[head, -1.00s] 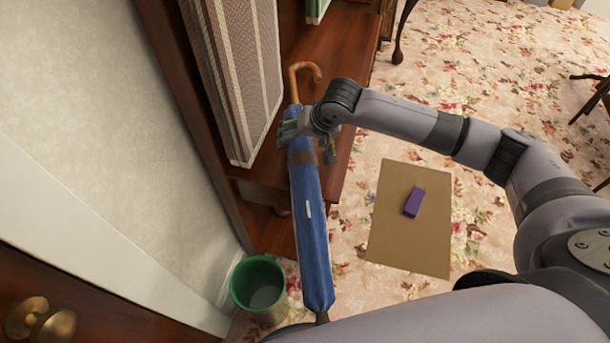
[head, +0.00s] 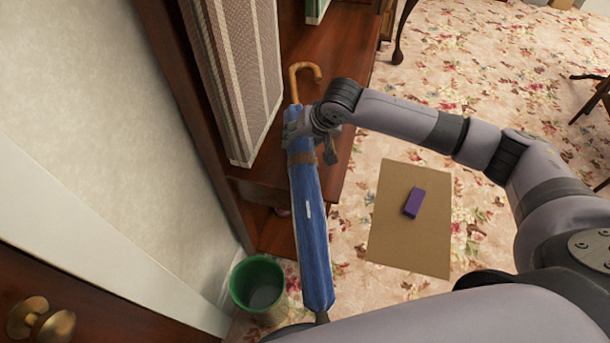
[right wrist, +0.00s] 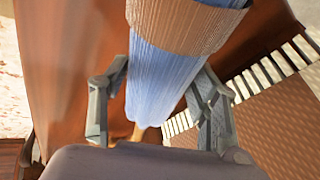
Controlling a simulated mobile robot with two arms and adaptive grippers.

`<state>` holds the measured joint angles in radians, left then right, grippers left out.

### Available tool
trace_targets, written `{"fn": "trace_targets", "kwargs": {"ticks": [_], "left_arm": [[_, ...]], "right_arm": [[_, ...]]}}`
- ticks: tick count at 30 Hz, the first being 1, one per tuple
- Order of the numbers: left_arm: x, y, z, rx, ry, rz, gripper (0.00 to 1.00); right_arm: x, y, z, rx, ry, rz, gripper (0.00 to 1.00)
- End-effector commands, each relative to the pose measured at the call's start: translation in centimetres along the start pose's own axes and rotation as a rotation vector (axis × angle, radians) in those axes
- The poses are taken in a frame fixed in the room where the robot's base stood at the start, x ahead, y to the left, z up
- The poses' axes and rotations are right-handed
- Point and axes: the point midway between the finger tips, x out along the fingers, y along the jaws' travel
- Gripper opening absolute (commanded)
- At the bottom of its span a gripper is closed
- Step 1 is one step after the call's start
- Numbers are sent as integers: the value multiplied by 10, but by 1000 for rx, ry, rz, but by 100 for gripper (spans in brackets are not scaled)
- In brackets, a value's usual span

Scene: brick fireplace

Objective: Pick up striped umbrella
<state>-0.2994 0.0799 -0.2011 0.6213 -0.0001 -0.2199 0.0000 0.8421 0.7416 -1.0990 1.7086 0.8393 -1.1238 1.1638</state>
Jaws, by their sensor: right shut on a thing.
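A folded blue umbrella (head: 312,225) with a curved wooden handle (head: 305,68) and a brown band stands nearly upright beside the wooden shelf in the head view. My right gripper (head: 300,131) is shut on its upper part, just below the handle. In the right wrist view the blue cloth (right wrist: 165,80) lies between the two fingers of the gripper (right wrist: 160,105), with the brown band (right wrist: 185,22) close by. The umbrella's lower tip is partly hidden behind my own body. My left gripper is not in view.
A green bin (head: 258,283) stands just left of the umbrella's lower end. A wooden shelf (head: 345,60) with a woven-sided speaker-like box (head: 235,80) is behind it. A brown board (head: 408,240) with a purple block (head: 414,202) lies on the flowered carpet.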

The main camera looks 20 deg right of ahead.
Motion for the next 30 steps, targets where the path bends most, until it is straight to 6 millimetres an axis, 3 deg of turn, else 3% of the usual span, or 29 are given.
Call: {"fn": "trace_targets", "kwargs": {"ticks": [9, 17, 30], "left_arm": [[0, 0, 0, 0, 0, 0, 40], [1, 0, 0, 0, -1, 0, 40], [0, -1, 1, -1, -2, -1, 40]], "right_arm": [[-1, 0, -1, 0, 1, -1, 4], [-4, 0, -1, 0, 1, 0, 4], [-58, -17, -24, 1, 3, -4, 4]]}}
